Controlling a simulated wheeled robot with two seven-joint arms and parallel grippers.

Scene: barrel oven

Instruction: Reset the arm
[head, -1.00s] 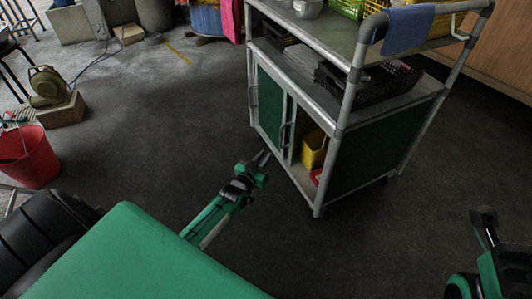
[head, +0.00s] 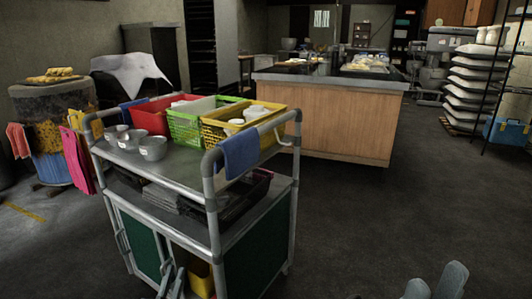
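My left gripper (head: 172,283) shows at the bottom of the head view, in front of the cart's lower doors. Its two grey fingers stand a little apart with nothing seen between them. My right gripper (head: 437,284) is at the bottom edge, right of centre. Its two grey fingers are spread with a clear gap, and nothing is between them. The arms behind both grippers are out of the picture.
A metal cart (head: 180,172) with bowls, coloured baskets and a blue towel (head: 240,152) stands close in front, left of centre. A wooden counter (head: 325,118) is behind it. A barrel (head: 52,125) stands at left. Dark floor (head: 400,215) at right is clear.

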